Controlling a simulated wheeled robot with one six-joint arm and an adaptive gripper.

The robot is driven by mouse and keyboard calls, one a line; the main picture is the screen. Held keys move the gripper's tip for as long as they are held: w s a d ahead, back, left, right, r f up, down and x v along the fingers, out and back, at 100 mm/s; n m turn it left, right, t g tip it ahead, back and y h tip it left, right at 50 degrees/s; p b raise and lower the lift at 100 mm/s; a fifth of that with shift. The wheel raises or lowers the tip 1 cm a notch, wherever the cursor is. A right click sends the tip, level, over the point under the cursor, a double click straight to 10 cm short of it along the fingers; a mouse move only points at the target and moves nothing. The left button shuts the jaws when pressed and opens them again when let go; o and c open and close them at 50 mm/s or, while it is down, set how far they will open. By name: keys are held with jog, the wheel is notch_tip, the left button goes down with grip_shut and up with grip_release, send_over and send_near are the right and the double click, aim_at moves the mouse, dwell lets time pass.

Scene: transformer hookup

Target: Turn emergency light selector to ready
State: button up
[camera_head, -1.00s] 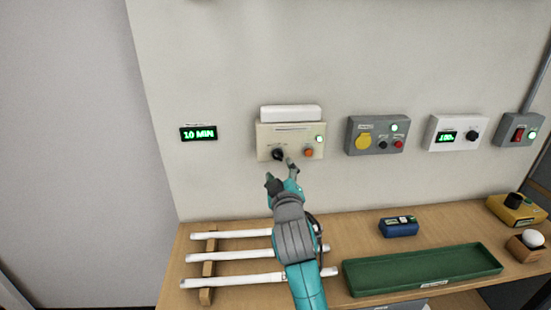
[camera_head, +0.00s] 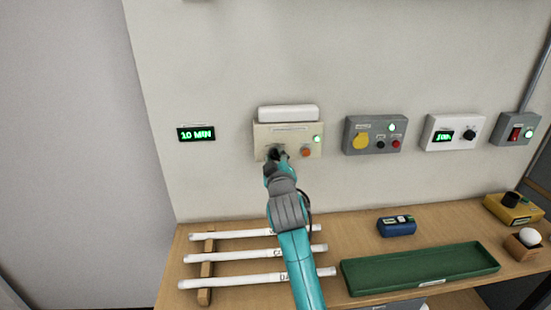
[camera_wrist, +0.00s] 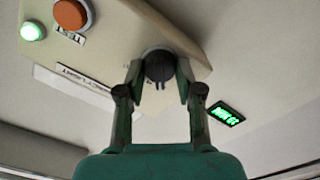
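The emergency light unit (camera_head: 288,132) is a cream box on the wall with a white lamp bar (camera_head: 288,113) on top. It carries a lit green indicator (camera_head: 317,139) and an orange test button (camera_head: 306,152). Its black selector knob (camera_wrist: 158,66) is at the lower left of the box and is mostly hidden by my gripper in the head view. My gripper (camera_head: 276,154) is at the knob. In the wrist view its two fingers stand on opposite sides of the knob, closed in against it. The knob's pointer direction and its position labels cannot be read.
A display (camera_head: 196,134) reading 10 MIN is on the wall to the left. A grey box (camera_head: 375,134) with a yellow cover and further control boxes are to the right. Below, the wooden bench (camera_head: 350,229) holds white tubes (camera_head: 250,257) on a rack and a green tray (camera_head: 420,270).

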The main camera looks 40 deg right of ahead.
grip_shut()
jog(key=m, duration=0.4)
jog(key=shift+m, duration=1.9)
jog(key=o, duration=0.7)
grip_release()
